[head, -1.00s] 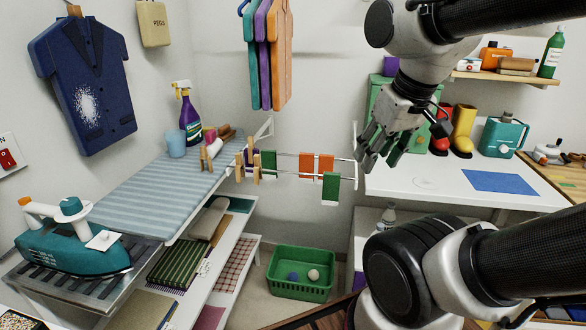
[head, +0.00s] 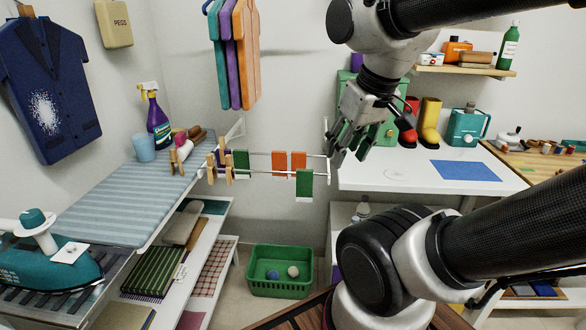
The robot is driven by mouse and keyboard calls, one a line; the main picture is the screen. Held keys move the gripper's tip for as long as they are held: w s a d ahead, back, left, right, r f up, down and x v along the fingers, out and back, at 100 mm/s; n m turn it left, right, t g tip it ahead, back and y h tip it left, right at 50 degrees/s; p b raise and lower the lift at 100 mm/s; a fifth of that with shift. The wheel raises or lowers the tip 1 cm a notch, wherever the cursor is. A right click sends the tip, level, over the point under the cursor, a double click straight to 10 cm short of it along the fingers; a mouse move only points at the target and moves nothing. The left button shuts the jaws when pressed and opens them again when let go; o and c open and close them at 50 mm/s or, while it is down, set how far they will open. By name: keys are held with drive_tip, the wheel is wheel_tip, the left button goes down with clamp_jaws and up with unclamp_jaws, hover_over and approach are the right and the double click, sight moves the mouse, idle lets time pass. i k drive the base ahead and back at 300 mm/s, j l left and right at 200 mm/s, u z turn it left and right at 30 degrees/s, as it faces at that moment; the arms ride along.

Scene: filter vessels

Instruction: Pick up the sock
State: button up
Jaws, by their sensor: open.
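No thing in view can be told for certain as the sock. Small cloth-like pieces hang on a white rail rack (head: 262,153) in the middle: a green piece (head: 241,162), two orange pieces (head: 279,162), and a lower green piece (head: 304,185) at the front right. My gripper (head: 348,152) is open, with its dark fingers pointing down just right of the rack's right end in the picture. Nothing shows between the fingers. Whether they touch the rack cannot be told.
A green basket (head: 280,284) with two balls stands on the floor below the rack. The striped ironing board (head: 118,205) and a teal iron (head: 45,262) are at left. A white worktop (head: 400,177) with boots and a blue mat is at right. Hangers (head: 232,55) hang above.

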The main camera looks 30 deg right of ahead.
sight(241, 156)
drive_tip(key=z, duration=4.25)
drive_tip(key=u, duration=4.1)
drive_tip(key=i+j+z, duration=0.2)
drive_tip(key=i+j, duration=0.2)
